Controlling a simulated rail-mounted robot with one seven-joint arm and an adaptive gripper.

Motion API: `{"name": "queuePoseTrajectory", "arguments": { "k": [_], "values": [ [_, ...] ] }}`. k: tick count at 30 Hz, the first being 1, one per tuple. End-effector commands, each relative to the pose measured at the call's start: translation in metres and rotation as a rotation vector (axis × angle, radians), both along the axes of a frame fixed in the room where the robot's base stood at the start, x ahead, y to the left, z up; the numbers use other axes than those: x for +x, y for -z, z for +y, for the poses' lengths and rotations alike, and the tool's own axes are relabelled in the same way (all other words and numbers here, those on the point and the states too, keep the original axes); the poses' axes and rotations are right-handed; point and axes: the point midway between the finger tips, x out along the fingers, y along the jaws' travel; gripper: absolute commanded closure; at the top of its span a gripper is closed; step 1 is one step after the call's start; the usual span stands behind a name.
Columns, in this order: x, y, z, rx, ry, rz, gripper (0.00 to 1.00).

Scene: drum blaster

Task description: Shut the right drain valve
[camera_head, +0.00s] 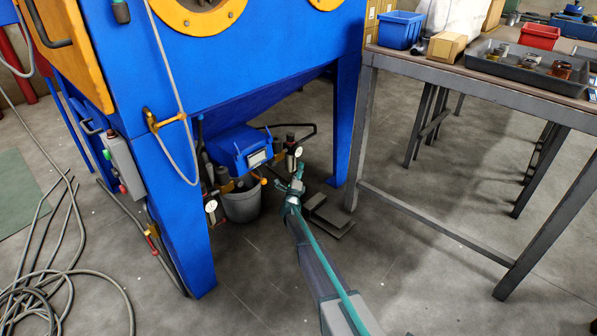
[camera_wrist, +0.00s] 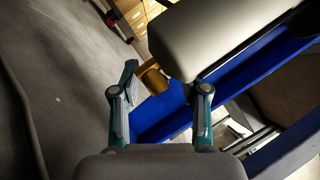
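My gripper (camera_head: 296,187) is low beside the right-hand gauge and filter fittings (camera_head: 291,150) under the blue blast cabinet (camera_head: 250,60). The right drain valve is hard to make out there; a small orange part (camera_head: 281,184) shows just left of my gripper. In the wrist view the two fingers of my gripper (camera_wrist: 163,92) stand apart. I cannot tell whether a finger touches either one. The valve handle's position is not clear.
A grey bucket (camera_head: 241,204) stands under the hopper, left of my gripper. A left gauge (camera_head: 211,206) hangs by the blue front leg (camera_head: 180,220). A metal foot pedal (camera_head: 328,214) lies right of my gripper. A workbench (camera_head: 440,75) stands at the right.

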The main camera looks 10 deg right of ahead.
Motion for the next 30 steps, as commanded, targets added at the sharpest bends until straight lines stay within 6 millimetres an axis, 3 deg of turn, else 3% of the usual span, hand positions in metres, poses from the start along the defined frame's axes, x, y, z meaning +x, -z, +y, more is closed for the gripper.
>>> {"name": "queuePoseTrajectory", "arguments": {
  "k": [11, 30],
  "values": [
    [-0.007, 0.003, 0.002, 0.001, 0.0, 0.001, 0.55],
    [-0.099, 0.037, 0.034, 0.001, 0.0, 0.002, 0.55]
  ]
}}
